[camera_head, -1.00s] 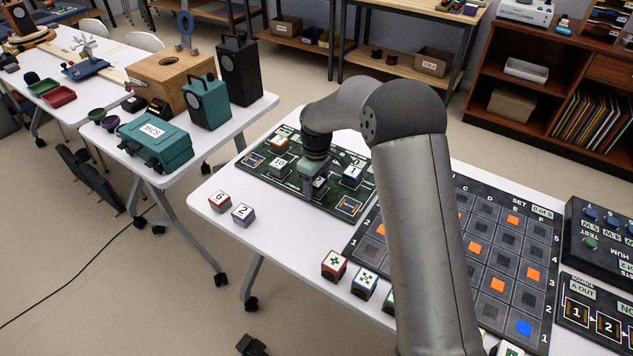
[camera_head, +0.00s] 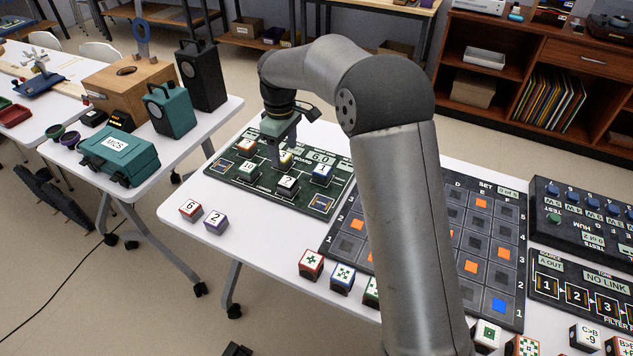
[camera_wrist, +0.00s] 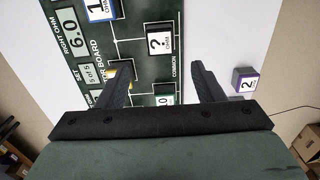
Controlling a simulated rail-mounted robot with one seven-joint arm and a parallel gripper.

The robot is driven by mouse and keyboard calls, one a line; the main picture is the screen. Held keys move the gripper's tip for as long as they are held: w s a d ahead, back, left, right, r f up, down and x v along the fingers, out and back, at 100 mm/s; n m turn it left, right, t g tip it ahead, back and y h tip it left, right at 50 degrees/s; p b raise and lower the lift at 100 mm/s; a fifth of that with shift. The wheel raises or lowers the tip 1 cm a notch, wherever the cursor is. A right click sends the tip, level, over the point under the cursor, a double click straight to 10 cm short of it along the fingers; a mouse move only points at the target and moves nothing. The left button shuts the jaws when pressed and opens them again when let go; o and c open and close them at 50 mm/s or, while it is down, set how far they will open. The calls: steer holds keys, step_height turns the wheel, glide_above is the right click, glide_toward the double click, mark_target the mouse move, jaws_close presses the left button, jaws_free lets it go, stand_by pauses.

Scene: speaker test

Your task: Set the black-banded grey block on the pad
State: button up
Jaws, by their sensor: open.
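The black-banded grey block (camera_head: 288,185), with a white top marked 2, sits upright on the dark green circuit board (camera_head: 239,186). It also shows in the wrist view (camera_wrist: 160,39), on the board beyond my fingertips and clear of both. Any pad under it is hidden by the block. My gripper (camera_head: 283,153) is above the board, behind the block in the head view. In the wrist view my gripper (camera_wrist: 160,72) has its fingers wide apart with nothing held between them.
Also on the board are a green-banded 10 block (camera_head: 248,168), a blue 1 block (camera_head: 322,173) and a yellowish block (camera_wrist: 122,78) partly hidden by my finger. A red 6 block (camera_head: 191,209) and purple 2 block (camera_head: 215,221) stand on the white table. A gridded panel (camera_head: 335,236) lies right.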

steer(key=s+d+r+m, duration=0.2)
steer(key=s+d+m, duration=0.1)
steer(key=s+d, duration=0.4)
steer(key=s+d+r+m, duration=0.3)
steer(key=s+d, duration=0.1)
steer(key=s, duration=0.6)
steer(key=s+d+f+m, duration=0.2)
steer(key=s+d+m, duration=0.1)
steer(key=s, duration=0.5)
steer(key=s+d+f+m, duration=0.2)
steer(key=s+d, duration=0.1)
steer(key=s, duration=0.6)
steer(key=shift+s+m, duration=0.3)
steer(key=shift+m, duration=0.1)
steer(key=r+p, duration=0.3)
steer(key=shift+a+r, duration=0.2)
steer(key=shift+r, duration=0.05)
